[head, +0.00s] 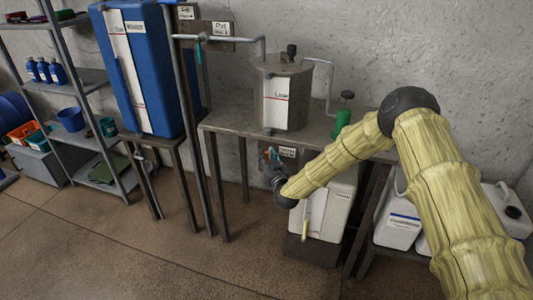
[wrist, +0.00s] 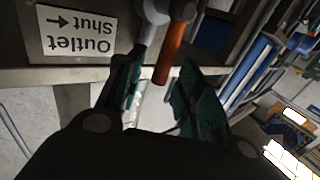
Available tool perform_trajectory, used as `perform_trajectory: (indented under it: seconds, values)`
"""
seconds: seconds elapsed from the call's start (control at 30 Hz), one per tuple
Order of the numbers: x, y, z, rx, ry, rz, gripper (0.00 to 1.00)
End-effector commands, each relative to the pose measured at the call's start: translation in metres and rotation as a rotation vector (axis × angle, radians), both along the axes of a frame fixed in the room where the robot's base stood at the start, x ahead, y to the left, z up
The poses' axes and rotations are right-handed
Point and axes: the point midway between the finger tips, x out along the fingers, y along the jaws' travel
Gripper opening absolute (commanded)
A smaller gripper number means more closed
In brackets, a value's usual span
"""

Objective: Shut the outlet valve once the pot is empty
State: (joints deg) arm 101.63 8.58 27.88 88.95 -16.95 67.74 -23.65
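The grey metal pot (head: 296,88) stands on a metal bench, with a white label strip bearing a red line on its front. I cannot see inside it or tell its level. The outlet valve's orange lever (wrist: 171,52) hangs from a grey pipe fitting in the wrist view. A sign (wrist: 76,33) reading "Outlet Shut" with an arrow appears upside down beside it. My gripper (wrist: 158,92) has its teal fingers spread, one on each side of the lever's tip, with gaps visible. In the head view, my gripper (head: 272,158) is at the bench's front edge below the pot.
A tall blue tank (head: 148,65) stands left of the bench (head: 225,122). A white container (head: 325,208) sits beneath the bench. A green bottle (head: 342,122) stands right of the pot. White jugs (head: 398,220) sit at right, shelves (head: 75,80) at left. Floor in front is clear.

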Motion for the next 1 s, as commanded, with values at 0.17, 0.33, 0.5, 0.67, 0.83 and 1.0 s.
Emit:
perform_trajectory:
  seconds: [0.17,0.33,0.5,0.67,0.83,1.0]
  values:
    - [0.015,0.005,0.001,0.000,-0.001,0.001,0.36]
    - [0.021,0.006,0.000,0.000,-0.001,0.000,0.36]
    - [0.021,0.007,0.000,0.000,0.000,0.001,0.36]
    - [0.021,0.007,0.000,0.000,0.000,0.001,0.22]
    - [0.021,0.006,0.000,0.000,0.000,0.001,0.00]
    - [0.021,0.006,0.000,0.000,0.000,0.000,0.00]
